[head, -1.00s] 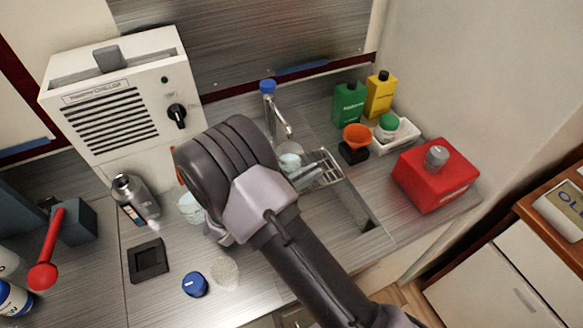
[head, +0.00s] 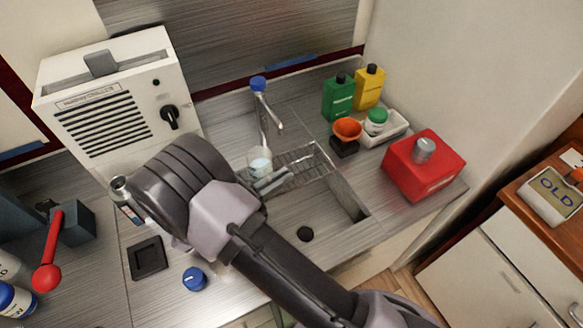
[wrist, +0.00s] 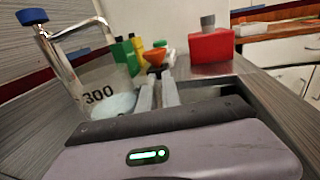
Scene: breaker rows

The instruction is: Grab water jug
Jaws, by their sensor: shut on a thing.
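The water jug (head: 259,160) is a small clear vessel with pale water in it, at the left end of the sink's wire rack in the head view. In the wrist view the jug (wrist: 98,98) shows the mark "300" and looks upright, just left of the fingers. My gripper (head: 272,181) is shut on the jug at its near right side. In the wrist view the two fingers (wrist: 158,94) lie close together; the exact contact point is not clear. I cannot tell how far the jug's base is above the surface below.
A tap (head: 264,108) with a blue top stands just behind the jug. The sink basin (head: 318,205) is open to the right. A red can (head: 424,167), an orange funnel (head: 347,130) and green (head: 339,98) and yellow (head: 369,87) bottles stand farther right. A white chiller (head: 115,95) stands left.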

